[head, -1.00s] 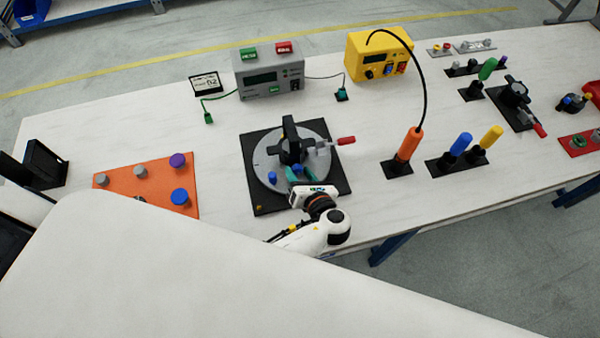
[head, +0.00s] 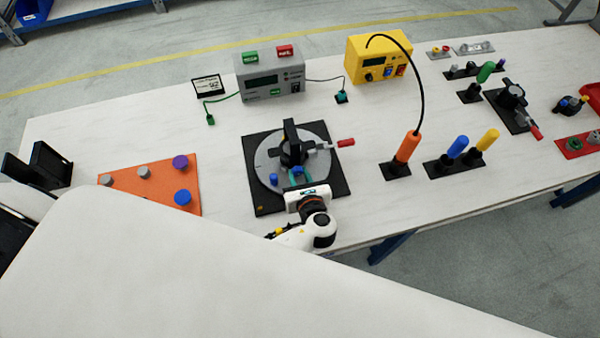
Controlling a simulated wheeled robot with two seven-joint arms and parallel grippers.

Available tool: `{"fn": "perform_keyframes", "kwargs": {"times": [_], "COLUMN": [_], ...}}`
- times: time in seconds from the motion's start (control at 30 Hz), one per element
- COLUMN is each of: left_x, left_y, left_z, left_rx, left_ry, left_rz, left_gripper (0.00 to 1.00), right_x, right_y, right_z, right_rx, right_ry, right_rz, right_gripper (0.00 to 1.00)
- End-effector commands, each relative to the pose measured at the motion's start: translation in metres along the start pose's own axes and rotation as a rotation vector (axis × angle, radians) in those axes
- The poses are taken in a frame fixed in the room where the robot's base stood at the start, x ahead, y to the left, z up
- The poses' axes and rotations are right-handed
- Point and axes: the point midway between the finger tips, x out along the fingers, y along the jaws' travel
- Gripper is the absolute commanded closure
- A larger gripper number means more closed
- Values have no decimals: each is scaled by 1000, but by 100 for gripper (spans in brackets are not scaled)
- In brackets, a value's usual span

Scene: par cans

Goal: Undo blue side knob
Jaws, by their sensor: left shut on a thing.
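A round grey fixture (head: 265,160) with a black upright post (head: 291,140) sits on a black square base (head: 337,178) near the front edge of the table. A blue knob (head: 298,170) is on the front side of the fixture, by the foot of the post. A second blue knob (head: 273,178) stands to its left on the disc. My left gripper (head: 298,174) reaches in from the front, its teal fingers shut on the blue knob by the post. The fingers partly hide that knob. My right gripper is not in view.
A red-handled clamp (head: 345,143) is at the fixture's right. An orange board (head: 134,191) with several knobs lies left. A grey meter (head: 262,92) and a yellow unit (head: 364,47) stand behind. Tools in black holders, one orange-handled (head: 408,147), stand right. Bare table lies between.

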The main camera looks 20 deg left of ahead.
Motion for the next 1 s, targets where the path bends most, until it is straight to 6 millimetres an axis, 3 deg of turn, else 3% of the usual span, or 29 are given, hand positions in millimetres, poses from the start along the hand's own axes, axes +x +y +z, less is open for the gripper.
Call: {"fn": "perform_keyframes", "kwargs": {"times": [0.27, 0.6, 1.0], "left_x": [1, 2, 2], "left_y": [-3, -4, -5], "left_z": [1, 3, 2], "left_rx": [-240, -502, -661], "left_ry": [3, 4, 5], "left_rz": [101, 209, 274], "left_gripper": [95, 95, 95], "right_x": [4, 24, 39], "right_y": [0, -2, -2], "right_z": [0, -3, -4], "right_rx": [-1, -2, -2], "right_ry": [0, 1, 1], "right_rz": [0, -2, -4], "right_gripper": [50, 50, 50]}}
